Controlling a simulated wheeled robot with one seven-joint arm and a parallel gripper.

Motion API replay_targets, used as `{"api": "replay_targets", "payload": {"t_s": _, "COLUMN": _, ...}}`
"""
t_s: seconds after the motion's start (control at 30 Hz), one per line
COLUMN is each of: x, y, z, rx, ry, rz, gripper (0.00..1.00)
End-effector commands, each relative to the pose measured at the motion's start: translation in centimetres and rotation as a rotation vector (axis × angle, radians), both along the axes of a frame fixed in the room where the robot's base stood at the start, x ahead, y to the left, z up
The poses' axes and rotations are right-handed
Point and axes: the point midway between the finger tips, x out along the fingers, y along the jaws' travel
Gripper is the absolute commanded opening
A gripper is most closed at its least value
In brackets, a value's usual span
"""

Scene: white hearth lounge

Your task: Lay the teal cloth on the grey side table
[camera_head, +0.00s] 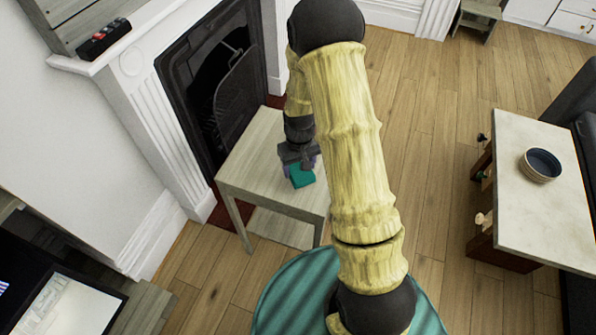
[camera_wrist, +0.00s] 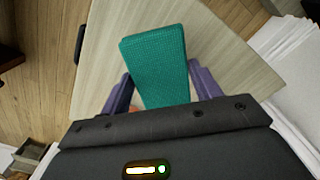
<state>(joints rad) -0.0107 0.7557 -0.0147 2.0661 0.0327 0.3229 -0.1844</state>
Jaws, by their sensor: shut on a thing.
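The teal cloth (camera_wrist: 157,62) is a folded, textured block between the two purple fingers of my gripper (camera_wrist: 160,92) in the wrist view. My gripper is shut on it. In the head view the cloth (camera_head: 302,176) shows just below my gripper (camera_head: 300,165), over the grey side table (camera_head: 248,170). The table top (camera_wrist: 108,55) lies behind the cloth in the wrist view. I cannot tell whether the cloth touches the top. My arm hides the table's right part in the head view.
A fireplace (camera_head: 215,85) stands behind the table at the left, with a dark object (camera_head: 104,38) on its mantel. A pale table (camera_head: 530,205) at the right holds a blue bowl (camera_head: 541,164). Wooden floor (camera_head: 425,120) lies open between them. A screen (camera_head: 60,305) is at the lower left.

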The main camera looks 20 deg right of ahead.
Motion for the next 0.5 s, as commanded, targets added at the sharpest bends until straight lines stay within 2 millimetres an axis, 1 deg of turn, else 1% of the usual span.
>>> {"api": "replay_targets", "payload": {"t_s": 0.27, "x": 0.0, "y": 0.3, "z": -0.1, "rx": 0.000, "ry": -0.001, "rz": 0.006, "gripper": 0.41}}
{"api": "replay_targets", "payload": {"t_s": 0.37, "x": 0.0, "y": 0.4, "z": -1.1, "rx": 0.000, "ry": 0.001, "rz": 0.007, "gripper": 0.41}}
{"api": "replay_targets", "payload": {"t_s": 0.5, "x": 0.0, "y": 0.4, "z": -3.1, "rx": 0.000, "ry": 0.002, "rz": 0.007, "gripper": 0.41}}
